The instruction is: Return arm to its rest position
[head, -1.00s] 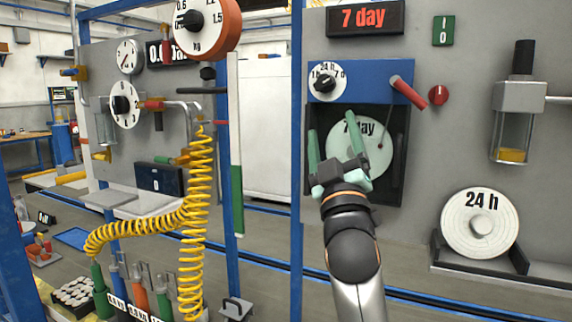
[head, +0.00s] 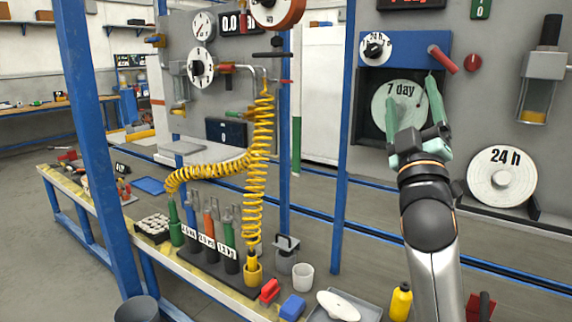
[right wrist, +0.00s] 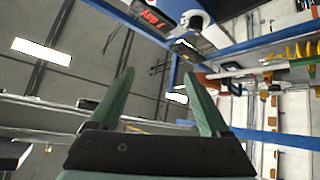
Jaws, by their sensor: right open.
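My right arm reaches up from the lower right of the head view. Its gripper (head: 415,108) has two green fingers, spread apart and empty, in front of the round white 7 day disc (head: 399,113). The disc sits in a dark recess under a blue panel (head: 404,52) with a dial and a red-handled lever. In the right wrist view, the open fingers (right wrist: 157,100) have nothing between them. Whether the fingers touch the disc cannot be told. My left gripper is not in view.
A 24 h disc (head: 499,176) rests on a holder at right. A blue post (head: 345,150) stands left of the recess. Cylinders (head: 211,228), a yellow coiled hose (head: 260,150), a white cup (head: 302,276) and a yellow bottle (head: 400,302) are at the bench below.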

